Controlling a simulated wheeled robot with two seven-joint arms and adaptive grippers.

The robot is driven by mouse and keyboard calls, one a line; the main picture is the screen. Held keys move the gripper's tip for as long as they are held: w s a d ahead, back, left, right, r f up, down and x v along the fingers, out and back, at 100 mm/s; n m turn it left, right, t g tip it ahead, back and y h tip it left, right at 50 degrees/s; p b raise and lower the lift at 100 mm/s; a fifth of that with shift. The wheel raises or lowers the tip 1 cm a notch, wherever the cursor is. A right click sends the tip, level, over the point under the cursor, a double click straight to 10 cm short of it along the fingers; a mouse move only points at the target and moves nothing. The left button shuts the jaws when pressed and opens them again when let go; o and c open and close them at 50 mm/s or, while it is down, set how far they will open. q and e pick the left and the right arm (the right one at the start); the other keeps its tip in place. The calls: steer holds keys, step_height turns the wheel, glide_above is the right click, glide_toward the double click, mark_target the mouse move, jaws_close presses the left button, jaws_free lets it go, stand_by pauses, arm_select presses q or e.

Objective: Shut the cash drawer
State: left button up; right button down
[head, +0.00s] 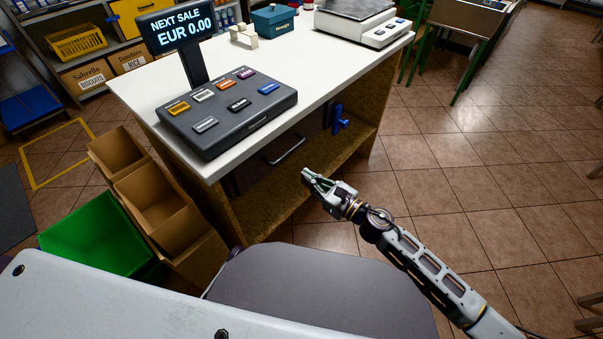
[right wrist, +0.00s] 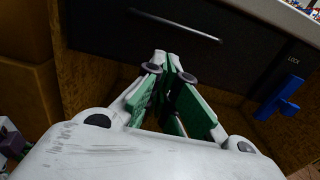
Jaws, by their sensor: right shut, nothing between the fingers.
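The cash drawer (head: 255,166) is a dark box front beneath the white counter top, with a thin metal handle (head: 284,151). No drawer inside shows from above, and I cannot tell how far it stands out. In the right wrist view the dark drawer front (right wrist: 100,35) fills the top, with its handle (right wrist: 178,26) across it. My right gripper (head: 307,175) is shut and empty, in front of and a little below the handle. In the right wrist view its closed fingertips (right wrist: 165,58) point at the drawer's lower part; contact cannot be made out. My left gripper is not in view.
A blue lever (right wrist: 280,96) beside the word LOCK sits right of the handle. A keypad register (head: 228,108) and a scale (head: 355,20) stand on the counter (head: 320,82). Cardboard bins (head: 155,200) and a green crate (head: 95,243) stand left.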

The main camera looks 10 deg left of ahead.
steer(key=shift+v, duration=1)
